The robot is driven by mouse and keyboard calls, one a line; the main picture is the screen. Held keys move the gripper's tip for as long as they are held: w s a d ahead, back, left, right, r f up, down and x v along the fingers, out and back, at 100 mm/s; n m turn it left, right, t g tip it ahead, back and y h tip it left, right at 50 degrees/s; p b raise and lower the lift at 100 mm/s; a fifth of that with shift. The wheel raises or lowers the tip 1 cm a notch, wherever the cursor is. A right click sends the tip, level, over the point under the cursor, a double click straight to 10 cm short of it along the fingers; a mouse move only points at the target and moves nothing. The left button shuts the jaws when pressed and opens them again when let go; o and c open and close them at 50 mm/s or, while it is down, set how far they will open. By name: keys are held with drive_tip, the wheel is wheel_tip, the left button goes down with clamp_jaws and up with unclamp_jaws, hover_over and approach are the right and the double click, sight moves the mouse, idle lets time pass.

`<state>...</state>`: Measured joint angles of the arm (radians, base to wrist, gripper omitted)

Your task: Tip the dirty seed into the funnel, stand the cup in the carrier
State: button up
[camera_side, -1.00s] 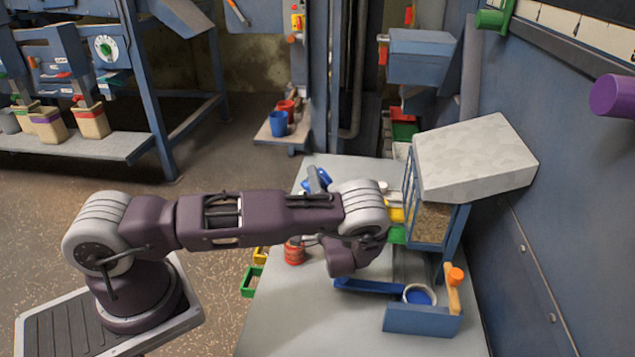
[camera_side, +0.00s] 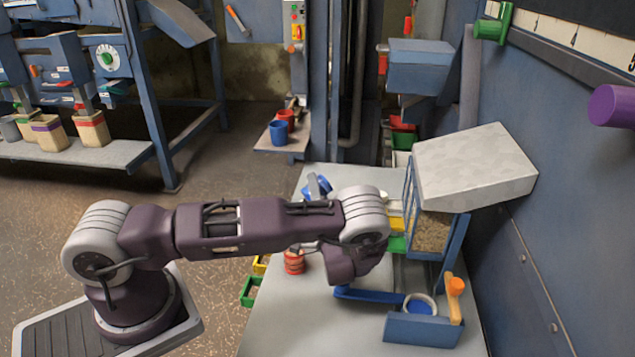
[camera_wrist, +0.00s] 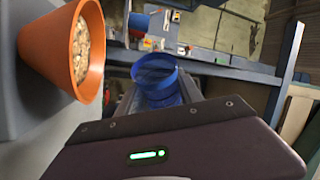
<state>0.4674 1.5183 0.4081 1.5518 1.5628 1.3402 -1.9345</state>
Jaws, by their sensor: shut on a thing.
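My gripper (camera_wrist: 158,105) is shut on a blue cup (camera_wrist: 160,84) at the middle of the wrist view. The cup's round mouth shows. I cannot make out any seed in it. A cone-shaped orange vessel (camera_wrist: 88,55), with pale seed at its mouth, stands close on the left of the wrist view, apart from the cup. In the side view my gripper (camera_side: 358,268) is over the table, and my wrist hides the cup. A blue holder (camera_side: 422,329) with a pale ring (camera_side: 420,304) stands right of it. I cannot tell whether it is the carrier.
A machine with a pale sloping cover (camera_side: 475,170) and a grain window (camera_side: 432,232) stands behind. An orange-ended lever (camera_side: 455,286) rises beside the blue holder. The front of the table (camera_side: 300,325) is clear.

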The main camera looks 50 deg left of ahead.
drive_tip(key=shift+w+f+m, duration=0.15)
drive_tip(key=shift+f+m, duration=0.25)
drive_tip(key=m+h, duration=0.1)
drive_tip(key=m, duration=0.1)
drive_tip(key=w+f+m+h, duration=0.1)
drive_tip(key=m, duration=0.1)
drive_tip(key=shift+w, duration=0.1)
drive_tip(key=m, duration=0.2)
drive_tip(key=m+g+h, duration=0.1)
drive_tip(key=m, duration=0.1)
drive_tip(key=shift+w+d, duration=0.1)
drive_tip(key=shift+w, duration=0.3)
drive_tip(key=m+g, duration=0.1)
drive_tip(key=m+h, duration=0.1)
drive_tip(key=m, duration=0.1)
drive_tip(key=shift+w+f+g, duration=0.1)
drive_tip(key=shift+f+g, duration=0.15)
drive_tip(key=shift+g, duration=0.15)
drive_tip(key=m, duration=0.1)
drive_tip(key=m+g, duration=0.1)
drive_tip(key=f+m+g, duration=0.1)
drive_tip(key=shift+s+m+h, duration=0.3)
drive_tip(key=m+g, duration=0.1)
drive_tip(key=s+f+m+g, duration=0.1)
drive_tip(key=m, duration=0.1)
drive_tip(key=shift+s+g, duration=0.2)
drive_tip(key=shift+g, duration=0.2)
drive_tip(key=shift+m, duration=0.3)
